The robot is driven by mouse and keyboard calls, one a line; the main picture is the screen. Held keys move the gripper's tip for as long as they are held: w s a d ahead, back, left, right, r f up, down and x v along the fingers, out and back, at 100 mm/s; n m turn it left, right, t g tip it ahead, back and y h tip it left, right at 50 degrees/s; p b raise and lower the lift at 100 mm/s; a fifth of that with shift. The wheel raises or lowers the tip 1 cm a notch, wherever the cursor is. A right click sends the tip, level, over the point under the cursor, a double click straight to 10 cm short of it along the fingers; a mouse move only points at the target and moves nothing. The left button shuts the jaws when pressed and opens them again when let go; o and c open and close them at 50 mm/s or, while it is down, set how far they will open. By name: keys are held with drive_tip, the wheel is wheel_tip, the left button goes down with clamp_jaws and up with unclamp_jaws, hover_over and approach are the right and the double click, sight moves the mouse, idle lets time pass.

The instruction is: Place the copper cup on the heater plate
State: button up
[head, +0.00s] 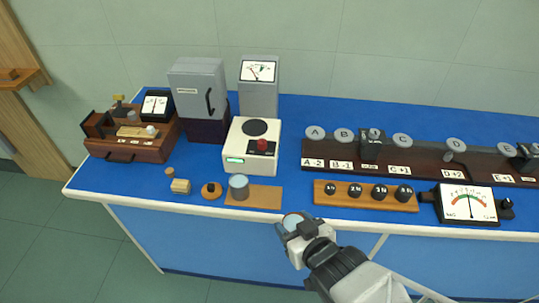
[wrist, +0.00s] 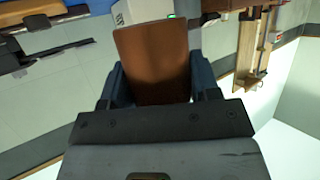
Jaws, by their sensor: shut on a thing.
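The copper cup (wrist: 152,62) fills the middle of the wrist view, held between the two dark fingers of my gripper (wrist: 155,88). In the head view the cup's rim (head: 291,219) shows at the end of my gripper (head: 300,228), in front of the bench's front edge. The heater is a cream box with a dark round heater plate (head: 255,128) on top, a red knob and a green lit display. The plate is bare. My gripper and the cup are nearer the camera than the heater, in front of it and to its right. The cup's inside is hardly visible.
A grey metal cup (head: 239,188) stands on a brown mat (head: 266,197) in front of the heater. A wooden weight block (head: 367,197) and a dial meter (head: 467,204) lie to the right. A grey meter tower (head: 259,88) stands behind the heater.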

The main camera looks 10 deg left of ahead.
drive_tip(key=shift+w+a+r, duration=0.45)
drive_tip(key=shift+w+r, duration=0.25)
drive_tip(key=shift+w, duration=0.1)
drive_tip(key=w+a+r+n+g+y, duration=0.3)
drive_tip(key=w+n+g, duration=0.1)
drive_tip(key=w, duration=0.5)
drive_tip(key=w+a+r+n+g+y, duration=0.3)
drive_tip(key=w+r+n+g, duration=0.1)
drive_tip(key=w, duration=0.5)
drive_tip(key=shift+a+r+n+g, duration=0.15)
drive_tip(key=shift+n+g, duration=0.15)
drive_tip(key=shift+n, duration=0.2)
drive_tip(key=w+a, duration=0.2)
drive_tip(key=w, duration=0.2)
drive_tip(key=w+a+f, duration=0.1)
drive_tip(key=w+a, duration=0.1)
drive_tip(key=w, duration=0.3)
drive_tip(key=w+a, duration=0.3)
drive_tip(key=w, duration=0.2)
drive_tip(key=shift+w+f, duration=0.25)
drive_tip(key=shift+f, duration=1.75)
